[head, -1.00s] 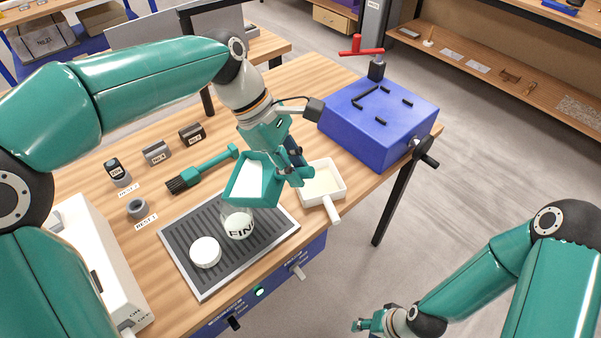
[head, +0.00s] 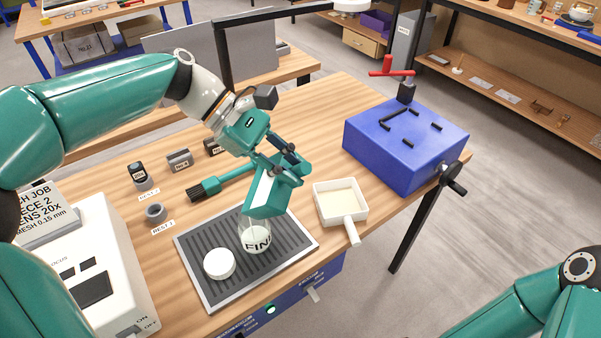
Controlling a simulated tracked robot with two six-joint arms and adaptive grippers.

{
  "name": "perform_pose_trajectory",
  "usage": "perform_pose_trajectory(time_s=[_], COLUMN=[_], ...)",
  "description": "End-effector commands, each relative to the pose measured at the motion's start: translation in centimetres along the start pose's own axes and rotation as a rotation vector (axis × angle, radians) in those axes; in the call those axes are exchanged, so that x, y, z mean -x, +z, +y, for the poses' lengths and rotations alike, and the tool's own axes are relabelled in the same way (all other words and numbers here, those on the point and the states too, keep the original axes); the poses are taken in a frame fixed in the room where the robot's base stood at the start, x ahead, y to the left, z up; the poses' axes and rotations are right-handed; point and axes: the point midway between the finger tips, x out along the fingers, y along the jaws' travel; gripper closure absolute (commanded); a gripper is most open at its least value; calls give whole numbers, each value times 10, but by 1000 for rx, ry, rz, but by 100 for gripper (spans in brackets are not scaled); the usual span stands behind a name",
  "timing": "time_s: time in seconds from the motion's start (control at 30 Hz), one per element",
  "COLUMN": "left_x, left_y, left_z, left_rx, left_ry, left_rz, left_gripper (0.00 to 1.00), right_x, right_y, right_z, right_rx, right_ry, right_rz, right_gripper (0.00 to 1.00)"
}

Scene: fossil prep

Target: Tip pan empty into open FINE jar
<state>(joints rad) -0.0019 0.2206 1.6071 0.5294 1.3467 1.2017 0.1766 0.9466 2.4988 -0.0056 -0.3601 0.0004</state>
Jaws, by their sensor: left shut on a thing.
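My left gripper (head: 283,160) is shut on a teal pan (head: 285,195) and holds it above the FINE jar (head: 256,241). The pan is steeply tilted, with its lower end just over the jar's mouth. A narrow pale strip shows on the pan, and I cannot tell whether anything is left inside. The glass jar stands upright on a ribbed grey mat (head: 200,285), with its lettering "FIN" showing and its mouth partly hidden by the pan. A white round lid (head: 219,263) lies on the mat left of the jar. My right gripper is outside the picture.
A cream square pan with a handle (head: 351,228) sits right of the jar. A blue box (head: 405,150) stands behind it. A teal brush (head: 215,186) and small rests lie left, near a white machine (head: 100,265). Bare wood shows toward the back.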

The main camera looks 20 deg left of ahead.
Motion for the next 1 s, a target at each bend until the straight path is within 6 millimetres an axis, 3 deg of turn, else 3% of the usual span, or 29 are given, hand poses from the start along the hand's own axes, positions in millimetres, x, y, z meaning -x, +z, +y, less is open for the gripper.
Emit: perform_pose_trajectory(time_s=[1.0], left_x=[52], left_y=[-26], left_z=[-20], left_rx=[-60], left_ry=[144], left_rz=[-352], left_gripper=[100], right_x=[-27], right_y=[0], right_z=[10], right_rx=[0], right_ry=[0], right_rz=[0], right_gripper=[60])
